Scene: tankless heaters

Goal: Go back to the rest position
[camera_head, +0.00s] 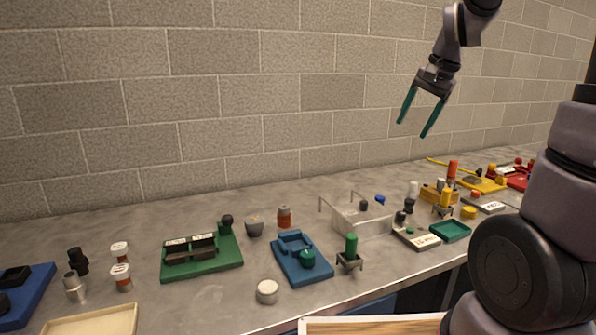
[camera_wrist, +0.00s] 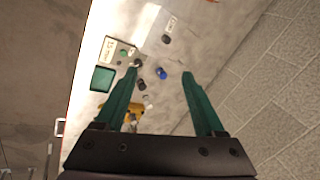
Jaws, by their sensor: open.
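My gripper (camera_head: 419,118) has two green fingers. It hangs in the air at the upper right of the head view, in front of the block wall and well above the bench. The fingers are spread apart with nothing between them. In the wrist view my gripper (camera_wrist: 163,75) is open above the bench, and a small blue object (camera_wrist: 160,73) shows far below in the gap.
The grey bench (camera_head: 190,300) holds a green board (camera_head: 215,268), a blue base (camera_head: 318,268), a clear bin (camera_head: 365,222), a green tray (camera_head: 450,231) and several small parts. The block wall (camera_head: 250,90) stands behind. A wooden-edged board (camera_head: 370,325) shows at the front.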

